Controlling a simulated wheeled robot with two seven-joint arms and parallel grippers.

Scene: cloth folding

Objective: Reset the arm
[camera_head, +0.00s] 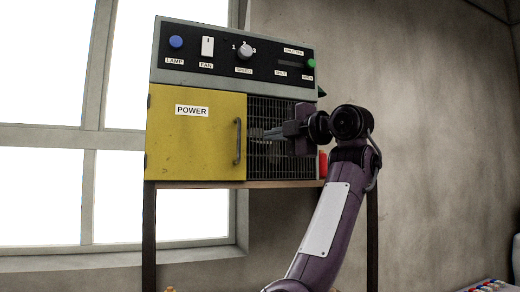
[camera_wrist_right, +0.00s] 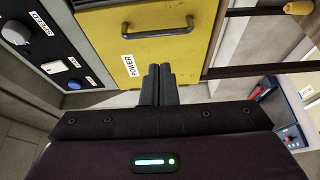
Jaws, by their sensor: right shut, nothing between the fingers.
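My right arm (camera_head: 330,215) rises from the bottom of the head view. Its gripper (camera_head: 256,133) points left, in front of the dark grille and close to the yellow door's handle. In the right wrist view my right gripper (camera_wrist_right: 158,72) has its two dark fingers together with nothing between them. The fingertips overlap the edge of the yellow door near the POWER label in that view; I cannot tell whether they touch it. My left gripper is in neither view.
A cabinet has a yellow POWER door (camera_head: 190,140), which looks shut, with a dark handle (camera_head: 237,142). Beside it is a grille (camera_head: 280,165). Above is a control panel (camera_head: 215,60) with a blue lamp button, fan switch and speed knob. A window is behind left.

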